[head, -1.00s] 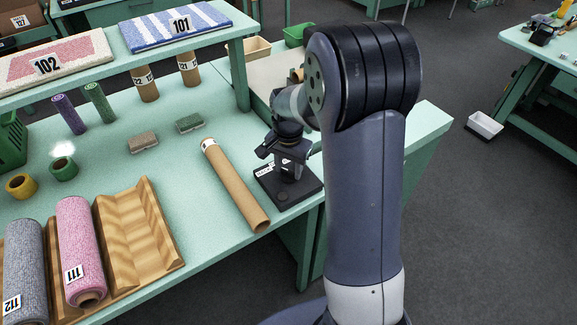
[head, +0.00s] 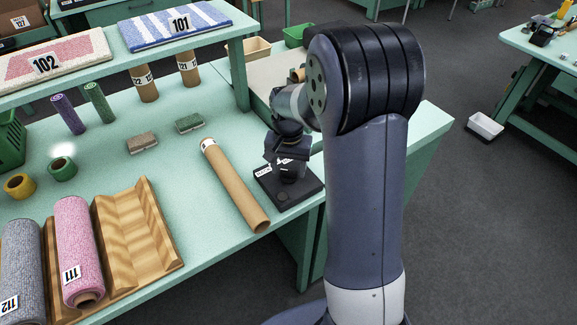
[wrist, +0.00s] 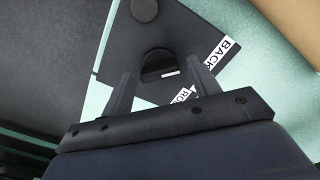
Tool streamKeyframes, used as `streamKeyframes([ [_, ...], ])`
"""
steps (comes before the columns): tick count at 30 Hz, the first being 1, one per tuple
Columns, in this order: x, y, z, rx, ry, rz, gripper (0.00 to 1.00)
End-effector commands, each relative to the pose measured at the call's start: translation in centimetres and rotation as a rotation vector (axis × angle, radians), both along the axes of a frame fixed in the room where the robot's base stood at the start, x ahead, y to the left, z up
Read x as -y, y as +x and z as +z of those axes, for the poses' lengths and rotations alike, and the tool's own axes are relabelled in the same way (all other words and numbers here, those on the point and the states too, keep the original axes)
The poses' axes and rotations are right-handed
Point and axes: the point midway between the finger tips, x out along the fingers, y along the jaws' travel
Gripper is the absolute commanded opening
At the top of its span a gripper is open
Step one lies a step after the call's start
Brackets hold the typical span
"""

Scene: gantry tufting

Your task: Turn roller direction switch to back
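The black switch box (head: 308,186) sits at the right front corner of the green table, under my gripper (head: 287,168). In the wrist view the box (wrist: 125,40) bears a dark round knob (wrist: 158,64) with a short white mark at its lower edge. A white "BACK" label (wrist: 217,52) is right of the knob. Another label (wrist: 182,95), partly covered by a finger, starts with "RO". My gripper (wrist: 158,70) is open, one finger on each side of the knob, with gaps visible. Contact cannot be told. The head view hides the knob.
A cardboard tube (head: 234,184) lies just left of the box. A wooden cradle (head: 132,235) and the pink roll 111 (head: 74,245) are farther left. A raised shelf (head: 150,62) stands behind. The table's front edge is close to the box.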

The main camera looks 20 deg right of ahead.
Motion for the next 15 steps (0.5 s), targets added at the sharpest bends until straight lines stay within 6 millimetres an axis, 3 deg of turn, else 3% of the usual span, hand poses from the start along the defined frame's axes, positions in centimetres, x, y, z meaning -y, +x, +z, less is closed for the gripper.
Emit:
streamKeyframes([
  [10,0.0,0.0,0.2,0.001,0.0,-0.001,0.64],
  [15,0.0,0.1,2.4,0.007,0.0,-0.001,0.64],
])
